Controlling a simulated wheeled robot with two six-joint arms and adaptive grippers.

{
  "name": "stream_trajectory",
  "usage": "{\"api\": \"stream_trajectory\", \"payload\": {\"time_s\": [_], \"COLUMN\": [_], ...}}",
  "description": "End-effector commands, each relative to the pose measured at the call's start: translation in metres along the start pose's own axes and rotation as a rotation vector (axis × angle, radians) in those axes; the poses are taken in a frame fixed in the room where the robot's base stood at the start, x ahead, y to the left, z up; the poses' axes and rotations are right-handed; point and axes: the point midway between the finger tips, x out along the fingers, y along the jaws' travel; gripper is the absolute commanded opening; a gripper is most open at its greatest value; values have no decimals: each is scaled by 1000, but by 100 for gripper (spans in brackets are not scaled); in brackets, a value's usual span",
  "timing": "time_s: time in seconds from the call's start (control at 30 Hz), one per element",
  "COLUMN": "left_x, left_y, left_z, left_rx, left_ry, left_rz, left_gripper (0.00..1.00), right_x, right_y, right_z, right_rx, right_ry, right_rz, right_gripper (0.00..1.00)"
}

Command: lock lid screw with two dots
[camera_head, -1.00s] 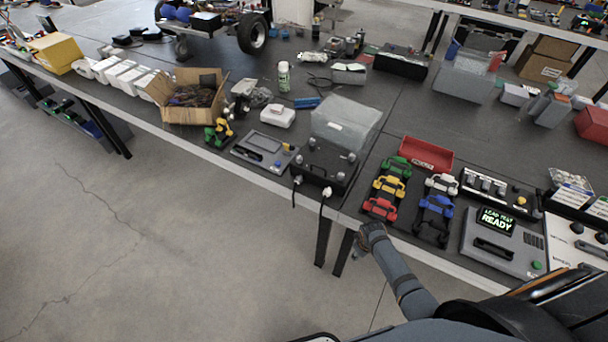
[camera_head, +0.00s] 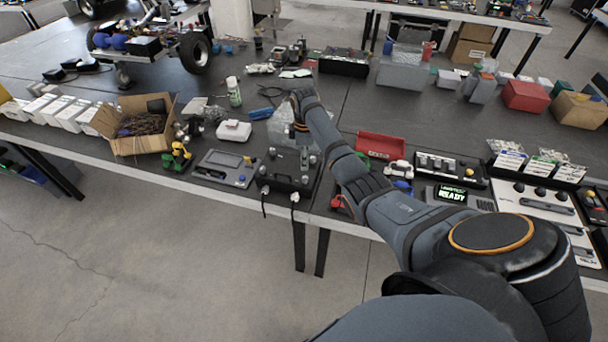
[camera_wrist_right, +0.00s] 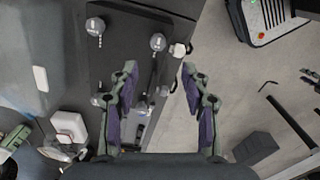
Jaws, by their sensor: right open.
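A black box (camera_head: 285,182) with several silver-headed screws stands at the table's front edge. Two screws show clearly in the right wrist view, one at the upper left (camera_wrist_right: 95,26) and one nearer the middle (camera_wrist_right: 158,42), with threaded shanks visible. More heads sit near the left finger, partly hidden. No dot marks can be made out. My right gripper (camera_wrist_right: 164,100) is open and empty, its purple-padded fingers above the box and its edge. In the head view its fingertips are hidden. A clear bin (camera_head: 280,128) stands behind the box. My left gripper is out of view.
A grey panel device (camera_head: 225,168) is left of the box, with a white case (camera_head: 234,131) behind it. A red tray (camera_head: 380,146) is to the right. My right arm covers part of the table there. Open floor lies in front of the table.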

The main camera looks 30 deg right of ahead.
Motion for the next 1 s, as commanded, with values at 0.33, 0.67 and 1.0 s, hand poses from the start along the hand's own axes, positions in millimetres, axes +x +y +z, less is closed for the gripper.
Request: {"api": "stream_trajectory", "payload": {"time_s": [0.33,0.67,1.0], "left_x": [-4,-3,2], "left_y": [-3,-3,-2], "left_z": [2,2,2], "left_rx": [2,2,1], "left_ry": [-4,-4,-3], "left_rz": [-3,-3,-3], "left_gripper": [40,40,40], "right_x": [5,75,96], "right_y": [4,3,4], "right_z": [0,-1,-1], "right_rx": [-24,-23,-23], "right_ry": [4,4,5], "right_rz": [-16,-15,-10], "right_gripper": [47,47,47]}}
